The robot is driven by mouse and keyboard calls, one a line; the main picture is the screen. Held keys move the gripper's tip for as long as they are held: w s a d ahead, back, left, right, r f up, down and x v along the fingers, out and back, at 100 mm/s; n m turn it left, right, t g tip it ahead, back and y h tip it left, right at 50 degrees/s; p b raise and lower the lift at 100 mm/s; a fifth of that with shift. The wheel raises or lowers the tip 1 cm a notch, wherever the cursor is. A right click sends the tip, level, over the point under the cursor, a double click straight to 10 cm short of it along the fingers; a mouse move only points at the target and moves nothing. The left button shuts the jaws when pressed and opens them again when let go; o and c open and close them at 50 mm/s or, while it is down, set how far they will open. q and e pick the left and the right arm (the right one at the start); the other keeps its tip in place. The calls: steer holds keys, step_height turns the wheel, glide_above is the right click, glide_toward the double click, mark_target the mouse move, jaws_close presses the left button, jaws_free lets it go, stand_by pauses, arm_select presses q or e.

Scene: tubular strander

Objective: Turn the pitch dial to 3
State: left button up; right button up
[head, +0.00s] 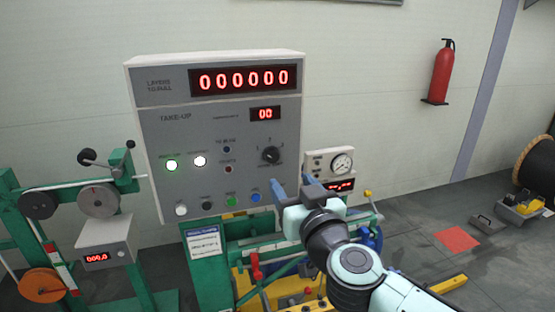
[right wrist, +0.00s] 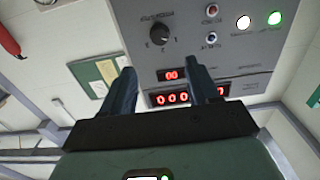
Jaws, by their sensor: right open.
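A black round dial (head: 270,155) with small marks around it sits at the right of the grey take-up panel (head: 222,120). Its label is too small to read, and I cannot tell which mark it points to. The dial also shows in the right wrist view (right wrist: 161,35), where the panel appears upside down. My right gripper (head: 291,183) is open and empty, below and slightly right of the dial in the head view. In the right wrist view its two fingers (right wrist: 163,78) stand apart, with the dial beyond them, untouched. My left gripper is not in view.
Lit buttons (head: 185,162) and a lower row of coloured buttons (head: 231,201) lie left of the dial. A small gauge box (head: 329,170) stands behind my right gripper. A fire extinguisher (head: 440,72) hangs on the wall. The floor at right is largely open.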

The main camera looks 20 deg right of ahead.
mark_target(273, 158)
steer(key=w, duration=1.2)
steer(key=shift+a+f, duration=0.1)
steer(key=shift+a, duration=0.1)
steer(key=c, duration=1)
steer(key=shift+c, duration=0.2)
